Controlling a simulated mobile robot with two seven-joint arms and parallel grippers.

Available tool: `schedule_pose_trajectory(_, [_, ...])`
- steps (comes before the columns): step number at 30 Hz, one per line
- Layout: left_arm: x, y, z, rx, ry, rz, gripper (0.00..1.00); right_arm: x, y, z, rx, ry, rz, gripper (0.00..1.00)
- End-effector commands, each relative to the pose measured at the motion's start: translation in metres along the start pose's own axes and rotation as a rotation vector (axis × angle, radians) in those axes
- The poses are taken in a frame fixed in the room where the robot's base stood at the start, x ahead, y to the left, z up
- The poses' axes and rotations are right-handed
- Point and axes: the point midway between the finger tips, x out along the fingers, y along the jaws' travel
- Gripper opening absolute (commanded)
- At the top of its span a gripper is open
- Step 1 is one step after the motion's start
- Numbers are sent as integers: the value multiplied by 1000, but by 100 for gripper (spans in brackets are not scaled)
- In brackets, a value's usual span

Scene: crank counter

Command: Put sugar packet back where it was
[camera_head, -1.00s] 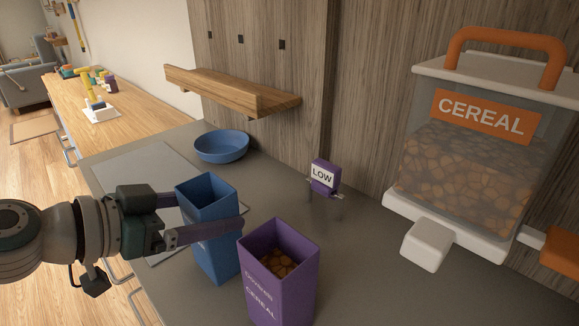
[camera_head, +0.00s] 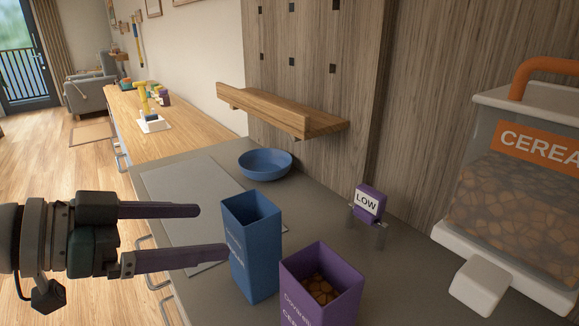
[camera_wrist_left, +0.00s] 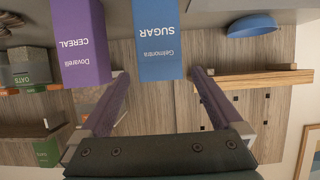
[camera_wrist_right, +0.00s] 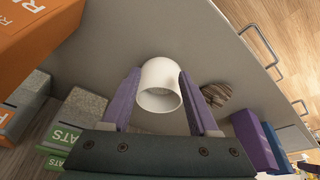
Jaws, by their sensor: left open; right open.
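The sugar packet (camera_head: 250,250) is a tall blue open-topped box standing upright on the grey counter. It also shows in the left wrist view (camera_wrist_left: 157,45), upside down, with SUGAR on its face. My left gripper (camera_head: 213,231) is open and empty just left of the packet, its fingers pointing at it, apart from it. In the left wrist view the packet lies ahead between the finger tips (camera_wrist_left: 160,75). My right gripper (camera_wrist_right: 157,80) is open, seen only in the right wrist view. A white cup (camera_wrist_right: 158,100) shows between its fingers; I cannot tell whether they touch it.
A purple cereal box (camera_head: 322,285) stands close right of the sugar packet. A blue bowl (camera_head: 265,163) is behind, below a wooden wall shelf (camera_head: 285,112). A purple LOW sign (camera_head: 368,203) and a cereal dispenser (camera_head: 525,190) stand right. A grey panel (camera_head: 185,190) lies on the left counter.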

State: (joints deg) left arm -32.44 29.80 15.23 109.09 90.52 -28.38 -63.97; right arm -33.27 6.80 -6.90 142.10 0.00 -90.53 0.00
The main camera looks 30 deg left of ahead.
Motion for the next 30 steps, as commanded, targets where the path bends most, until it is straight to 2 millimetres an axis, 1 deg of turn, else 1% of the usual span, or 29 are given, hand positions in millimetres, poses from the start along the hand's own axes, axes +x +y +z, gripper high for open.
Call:
schedule_pose_trajectory(3, [-17,0,3,-2,-2,1,100,6,0,2,-1,0,1,61])
schedule_pose_trajectory(6, [-27,0,2,0,-1,0,100,7,0,2,-2,-1,2,61])
schedule_pose_trajectory(9, [-32,3,1,0,-4,7,100,8,1,3,-3,-1,3,61])
schedule_pose_trajectory(11, [-31,10,3,0,-16,28,100,8,1,3,-3,-1,3,61])
schedule_pose_trajectory(14, [-26,41,14,1,-77,105,100,8,1,3,-3,-1,3,61])
schedule_pose_trajectory(18, [-21,103,44,1,-264,237,100,8,1,3,-3,-1,4,61])
schedule_pose_trajectory(21, [-23,136,66,0,-433,263,100,8,1,3,-3,-1,4,61])
schedule_pose_trajectory(23, [-26,146,76,-7,-533,240,100,8,1,3,-3,-1,4,61])
schedule_pose_trajectory(25, [-32,152,84,-21,-636,181,100,8,1,3,-3,-1,4,61])
schedule_pose_trajectory(27, [-38,152,88,-43,-721,100,100,8,1,3,-3,0,3,61])
schedule_pose_trajectory(30, [-47,147,89,-86,-801,-24,100,8,1,2,-2,0,3,61])
